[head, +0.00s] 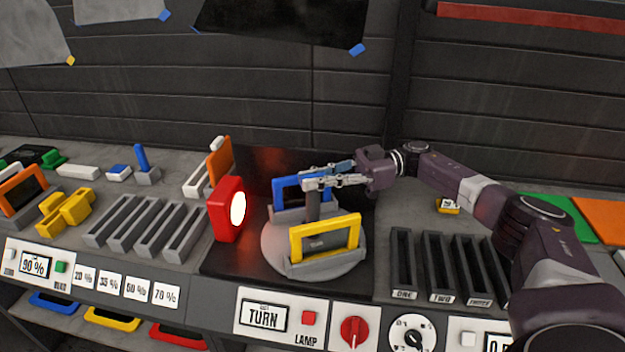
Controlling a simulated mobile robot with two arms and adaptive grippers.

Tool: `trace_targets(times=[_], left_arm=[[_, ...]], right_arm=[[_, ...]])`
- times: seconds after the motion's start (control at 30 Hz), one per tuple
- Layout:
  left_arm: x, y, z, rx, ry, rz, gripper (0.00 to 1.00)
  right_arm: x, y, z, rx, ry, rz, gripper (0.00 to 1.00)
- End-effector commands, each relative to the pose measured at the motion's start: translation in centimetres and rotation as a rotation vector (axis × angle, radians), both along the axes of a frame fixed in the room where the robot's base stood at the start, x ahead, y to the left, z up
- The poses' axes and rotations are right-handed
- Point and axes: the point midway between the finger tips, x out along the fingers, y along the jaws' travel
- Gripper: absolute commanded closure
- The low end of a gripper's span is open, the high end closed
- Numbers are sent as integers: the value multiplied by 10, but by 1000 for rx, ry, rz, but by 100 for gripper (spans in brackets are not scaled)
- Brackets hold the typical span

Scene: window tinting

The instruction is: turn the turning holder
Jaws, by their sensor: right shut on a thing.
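The turning holder (272,262) is a round grey turntable on a dark panel in the middle of the head view. A yellow frame (297,244) stands in its near slot and a blue frame (287,181) in its far slot. A dark upright post (313,208) rises between them. My right gripper (308,180) reaches in from the right and is shut on the top of this post, close beside the blue frame. The fingers partly hide the post top and the blue frame's right part. My left gripper is out of view.
A lit red lamp (224,210) stands just left of the turntable. A panel marked TURN (264,317), a red knob (354,331) and a dial (412,335) line the front edge.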

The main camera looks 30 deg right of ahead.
Motion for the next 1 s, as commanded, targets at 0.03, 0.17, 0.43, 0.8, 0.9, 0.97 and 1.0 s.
trace_targets(times=[0.03, 0.17, 0.43, 0.8, 0.9, 0.97, 1.0], left_arm=[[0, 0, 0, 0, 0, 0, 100], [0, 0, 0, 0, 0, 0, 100], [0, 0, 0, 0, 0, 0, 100], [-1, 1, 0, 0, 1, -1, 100], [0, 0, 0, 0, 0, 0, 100], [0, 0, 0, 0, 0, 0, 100], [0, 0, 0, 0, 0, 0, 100]], right_arm=[[0, 0, 1, 2, -1, 0, 100], [0, 0, 1, 2, -1, -1, 86], [0, 0, 0, 1, -1, -1, 71], [-4, -24, 0, 0, -1, -5, 71], [-8, -39, 0, 0, -1, -5, 71], [-10, -48, 0, 0, -1, -4, 71], [-11, -53, 1, 1, -2, -4, 71]])
